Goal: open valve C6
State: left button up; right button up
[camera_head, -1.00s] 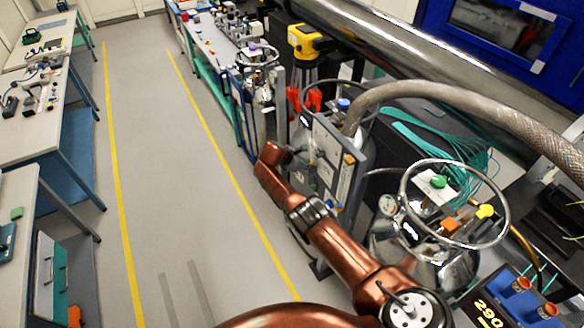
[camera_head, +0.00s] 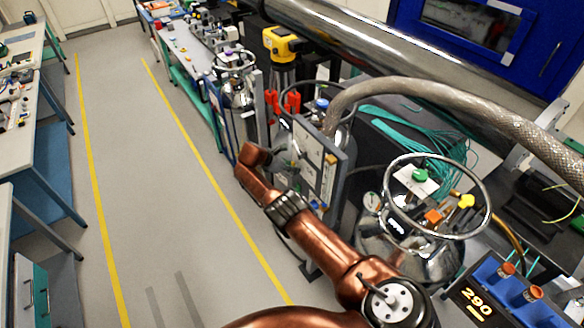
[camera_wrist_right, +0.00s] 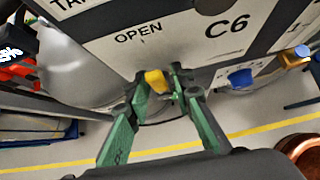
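The valve panel (camera_head: 325,180) is a grey-framed upright board right of my right forearm in the head view. In the right wrist view the panel (camera_wrist_right: 185,40) fills the top, with the labels "OPEN" and "C6" in black. A small yellow handle (camera_wrist_right: 157,82) sits below these labels. My right gripper (camera_wrist_right: 159,78) has green fingers reaching to either side of this handle. The fingers are apart, and I cannot tell whether they touch it. In the head view my right wrist is left of the panel, and the fingertips are hard to make out. My left gripper is not in view.
A steel vessel with a ring handle (camera_head: 387,205) stands right of the panel. A braided hose (camera_head: 440,93) arches above it. A yellow device (camera_head: 280,42) stands behind. A blue knob (camera_wrist_right: 240,78) is right of the gripper. The floor aisle (camera_head: 145,170) is clear.

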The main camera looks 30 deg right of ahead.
jog(key=shift+o, duration=0.7)
jog(key=shift+a+r, duration=0.1)
jog(key=v, duration=1.2)
